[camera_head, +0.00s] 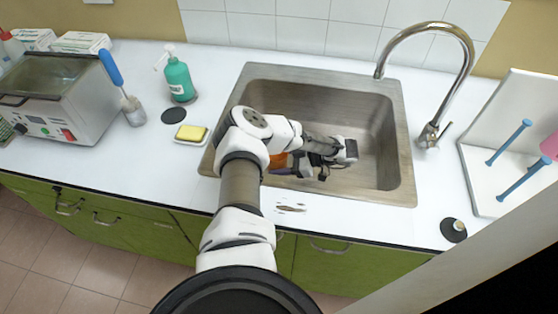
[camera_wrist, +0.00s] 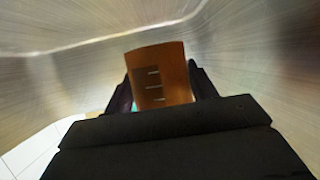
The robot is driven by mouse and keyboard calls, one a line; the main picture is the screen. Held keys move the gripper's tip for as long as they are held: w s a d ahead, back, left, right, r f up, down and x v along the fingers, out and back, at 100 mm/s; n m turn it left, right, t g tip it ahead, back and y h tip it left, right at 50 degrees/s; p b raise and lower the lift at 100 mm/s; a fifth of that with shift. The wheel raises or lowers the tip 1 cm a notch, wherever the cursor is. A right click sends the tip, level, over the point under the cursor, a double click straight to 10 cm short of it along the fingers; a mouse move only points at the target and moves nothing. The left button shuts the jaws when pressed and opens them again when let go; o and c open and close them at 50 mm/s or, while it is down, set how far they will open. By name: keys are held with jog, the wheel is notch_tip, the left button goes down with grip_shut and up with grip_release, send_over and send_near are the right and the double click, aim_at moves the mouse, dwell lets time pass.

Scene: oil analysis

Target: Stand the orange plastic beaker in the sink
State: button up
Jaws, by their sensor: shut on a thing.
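The orange plastic beaker (camera_wrist: 158,72) is between the two fingers of my gripper (camera_wrist: 160,92) in the wrist view. My gripper is shut on it, and the beaker's side with pale marks faces the camera. In the head view, a small orange part of the beaker (camera_head: 278,160) shows beside my gripper (camera_head: 290,164), within the near left part of the sink (camera_head: 345,120). My arm hides most of it. The metal sink walls surround the beaker in the wrist view. I cannot tell whether its base touches the sink floor.
A curved tap (camera_head: 466,60) stands behind the sink's right side. A yellow sponge (camera_head: 191,132) on a dish and a green soap bottle (camera_head: 180,80) are left of the sink. A white rack with blue pegs (camera_head: 508,140) stands at the right. The sink's right half is clear.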

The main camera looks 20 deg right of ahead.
jog(key=shift+f, duration=0.3)
jog(key=o, duration=1)
jog(key=shift+r, duration=0.3)
jog(key=b+v, duration=0.2)
jog(key=v, duration=1)
jog(key=shift+d+r, duration=0.1)
jog(key=shift+r, duration=0.2)
